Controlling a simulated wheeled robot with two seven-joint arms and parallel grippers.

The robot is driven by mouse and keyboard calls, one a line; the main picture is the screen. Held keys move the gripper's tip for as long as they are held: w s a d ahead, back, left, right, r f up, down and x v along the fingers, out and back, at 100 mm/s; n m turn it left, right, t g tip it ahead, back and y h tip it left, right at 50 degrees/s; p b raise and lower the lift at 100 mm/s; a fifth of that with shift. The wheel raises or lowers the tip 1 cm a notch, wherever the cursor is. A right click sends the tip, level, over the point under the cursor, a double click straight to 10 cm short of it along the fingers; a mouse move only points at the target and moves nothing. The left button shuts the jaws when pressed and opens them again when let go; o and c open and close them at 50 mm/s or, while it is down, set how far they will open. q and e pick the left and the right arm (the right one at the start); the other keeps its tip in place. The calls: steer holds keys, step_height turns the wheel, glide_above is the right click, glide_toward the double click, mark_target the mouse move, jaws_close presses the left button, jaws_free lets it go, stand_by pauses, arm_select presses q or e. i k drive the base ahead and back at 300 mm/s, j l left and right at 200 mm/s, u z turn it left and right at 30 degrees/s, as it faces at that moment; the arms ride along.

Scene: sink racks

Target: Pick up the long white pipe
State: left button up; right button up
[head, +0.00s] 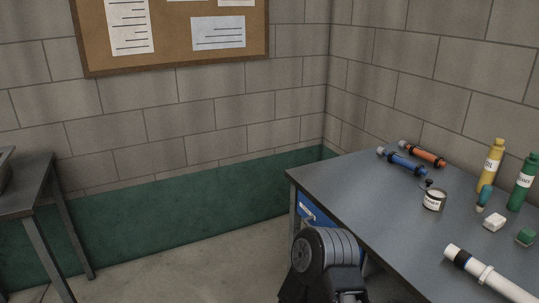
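The long white pipe (503,283) lies on the grey workbench (345,188) at the lower right of the head view. It has a dark band near its left end and a white collar, and its right part runs out of the picture. A dark grey jointed part of my own arm (325,250) shows at the bottom centre, in front of the workbench's near-left edge and left of the pipe. Neither gripper's fingers are in view.
Another table (28,185) stands at far left. Open floor lies between.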

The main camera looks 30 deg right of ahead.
mark_target(485, 275)
steer(key=i+l+u, duration=0.2)
steer(key=i, duration=1.35)
steer(key=j+z, duration=0.1)
steer(key=z, duration=5)
